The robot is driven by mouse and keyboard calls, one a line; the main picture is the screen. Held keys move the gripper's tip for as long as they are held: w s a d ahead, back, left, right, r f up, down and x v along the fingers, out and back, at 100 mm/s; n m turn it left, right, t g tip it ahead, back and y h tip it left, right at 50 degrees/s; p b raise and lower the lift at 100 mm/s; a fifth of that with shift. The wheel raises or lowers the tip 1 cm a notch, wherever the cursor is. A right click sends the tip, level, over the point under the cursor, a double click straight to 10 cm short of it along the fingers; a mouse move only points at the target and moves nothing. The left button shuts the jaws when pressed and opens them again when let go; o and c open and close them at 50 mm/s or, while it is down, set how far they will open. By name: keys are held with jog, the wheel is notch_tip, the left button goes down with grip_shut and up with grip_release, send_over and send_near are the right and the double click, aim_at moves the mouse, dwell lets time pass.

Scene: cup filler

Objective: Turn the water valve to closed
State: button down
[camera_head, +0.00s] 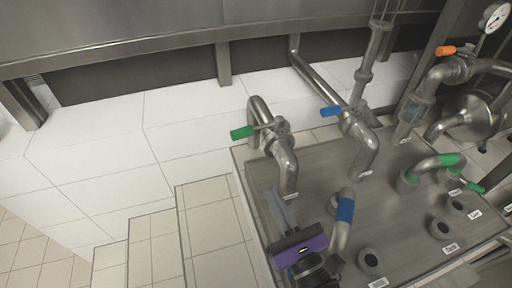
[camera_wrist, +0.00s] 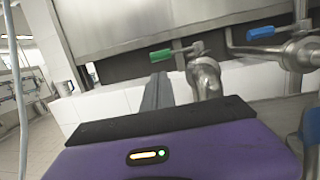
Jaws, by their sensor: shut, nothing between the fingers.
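Several valves with coloured handles show, and I cannot tell which is the water valve because the labels are too small to read. A green valve handle (camera_head: 242,132) sticks out left from a bent steel pipe (camera_head: 284,160); it also shows in the wrist view (camera_wrist: 163,54). A blue valve handle (camera_head: 330,112) points left on the pipe to its right, and it shows in the wrist view (camera_wrist: 262,32). My gripper (camera_head: 271,197) is shut and empty. Its fingers are below the green handle in the head view, apart from both handles.
A blue-banded bent pipe (camera_head: 345,208) stands just right of my gripper on the steel panel (camera_head: 300,205). A green-banded pipe (camera_head: 449,160), several open ports and an orange handle (camera_head: 445,50) lie further right. White tiled ledge (camera_head: 185,115) and tiled steps (camera_head: 205,215) are clear at left.

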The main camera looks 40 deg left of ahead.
jog(key=p, duration=0.2)
send_near(257, 128)
jog(key=s+a, duration=0.1)
jog(key=a, duration=0.6)
jog(key=shift+r, duration=0.2)
jog(key=shift+a+b, duration=0.1)
jog(key=shift+b, duration=0.25)
jog(key=shift+a+b, duration=0.45)
jog(key=shift+a, duration=0.25)
